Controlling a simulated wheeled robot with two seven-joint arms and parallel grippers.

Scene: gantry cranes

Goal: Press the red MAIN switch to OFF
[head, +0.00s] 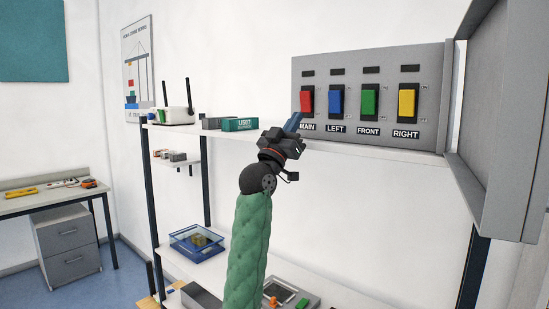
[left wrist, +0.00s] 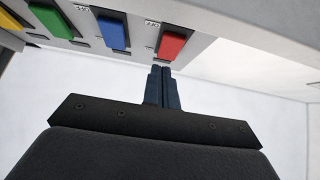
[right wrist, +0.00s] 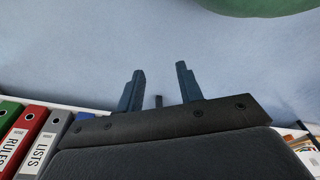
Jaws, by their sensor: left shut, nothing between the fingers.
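The red MAIN switch (head: 306,101) is the leftmost rocker on a grey switch panel (head: 375,140) on the shelf. In the left wrist view the red switch (left wrist: 172,46) is just beyond my fingertips. My left gripper (head: 293,122) is shut and empty, its blue fingers pointing up at the panel's lower left, just below and left of the red switch. In its wrist view the closed fingertips (left wrist: 161,70) lie near the switch's lower end; I cannot tell if they touch it. My right gripper (right wrist: 160,80) is open and empty, away from the panel.
Blue LEFT (head: 336,101), green FRONT (head: 370,102) and yellow RIGHT (head: 407,103) switches sit beside the red one. The panel's open grey door (head: 500,120) stands at right. A green box (head: 240,124) and a white router (head: 172,115) are left on the shelf. Binders (right wrist: 30,128) are near my right gripper.

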